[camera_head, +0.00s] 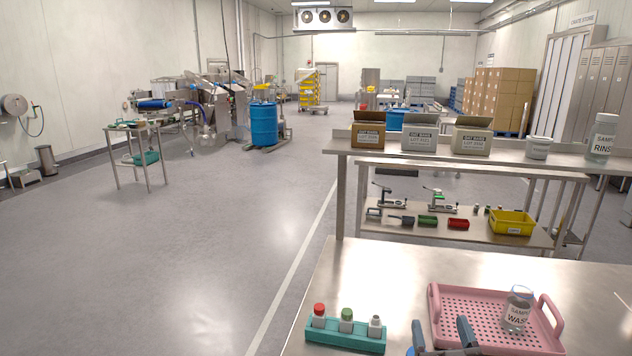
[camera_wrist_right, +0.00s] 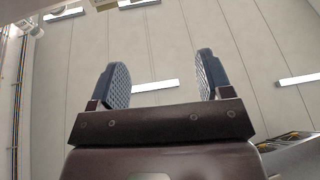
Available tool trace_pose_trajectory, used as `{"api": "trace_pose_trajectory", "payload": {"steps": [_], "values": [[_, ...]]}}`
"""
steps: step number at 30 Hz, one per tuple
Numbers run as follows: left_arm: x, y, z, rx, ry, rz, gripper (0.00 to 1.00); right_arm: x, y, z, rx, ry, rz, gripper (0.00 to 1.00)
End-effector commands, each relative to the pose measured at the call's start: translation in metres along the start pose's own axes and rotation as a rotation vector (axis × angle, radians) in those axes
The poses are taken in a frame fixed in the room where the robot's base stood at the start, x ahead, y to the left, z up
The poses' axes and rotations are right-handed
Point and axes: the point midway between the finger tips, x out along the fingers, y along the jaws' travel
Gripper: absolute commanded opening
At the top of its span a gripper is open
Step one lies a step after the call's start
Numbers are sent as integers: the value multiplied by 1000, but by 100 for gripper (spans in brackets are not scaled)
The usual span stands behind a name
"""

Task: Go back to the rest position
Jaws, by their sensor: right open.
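My right gripper (camera_head: 442,338) shows at the bottom of the head view, in front of the pink tray. In the right wrist view my right gripper (camera_wrist_right: 158,82) has its two blue padded fingers wide apart with nothing between them. That view looks up at the ceiling panels and lights. My left gripper is in neither view.
A steel table (camera_head: 405,270) spans the lower right. A pink tray (camera_head: 436,303) on it holds a glass labelled SAMPLE WASTE (camera_head: 517,309). A teal rack (camera_head: 345,338) holds capped bottles.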

Motion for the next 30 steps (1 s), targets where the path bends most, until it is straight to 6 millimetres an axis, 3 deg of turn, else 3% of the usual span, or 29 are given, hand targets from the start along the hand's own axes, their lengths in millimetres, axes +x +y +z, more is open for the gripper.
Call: {"api": "trace_pose_trajectory", "payload": {"steps": [6, 13, 22, 30], "values": [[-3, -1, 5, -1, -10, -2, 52, -42, -22, 17, 2, -202, -261, 72], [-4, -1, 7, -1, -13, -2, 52, -102, -28, 45, 7, -536, -422, 72], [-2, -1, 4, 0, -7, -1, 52, -198, 2, 72, 9, -1065, -393, 72], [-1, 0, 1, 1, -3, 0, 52, -254, 30, 72, 10, -1352, -258, 72]]}}
